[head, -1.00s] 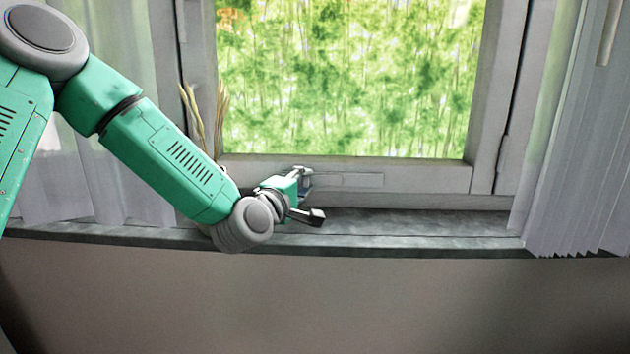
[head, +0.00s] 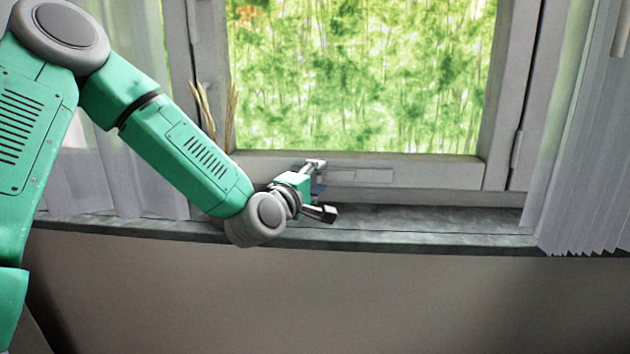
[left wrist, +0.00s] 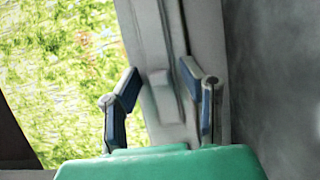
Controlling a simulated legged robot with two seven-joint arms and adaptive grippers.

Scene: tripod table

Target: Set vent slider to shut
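The vent (head: 360,176) is a pale strip along the lower window frame in the head view; its left part is hidden behind my left gripper (head: 322,188). In the left wrist view the vent strip (left wrist: 177,35) runs down the frame, and a pale raised block, which looks like the vent slider (left wrist: 163,97), sits between the fingers of my left gripper (left wrist: 161,82). The fingers are spread wide, one on each side of the block, with gaps showing. How deep they reach around it I cannot tell. My right gripper is in neither view.
A grey stone sill (head: 430,220) lies below the frame, mostly clear to the right. White curtains hang at the left (head: 110,180) and right (head: 590,170). Dry stalks (head: 230,115) stand behind my left forearm. The window pane (head: 360,75) is above the vent.

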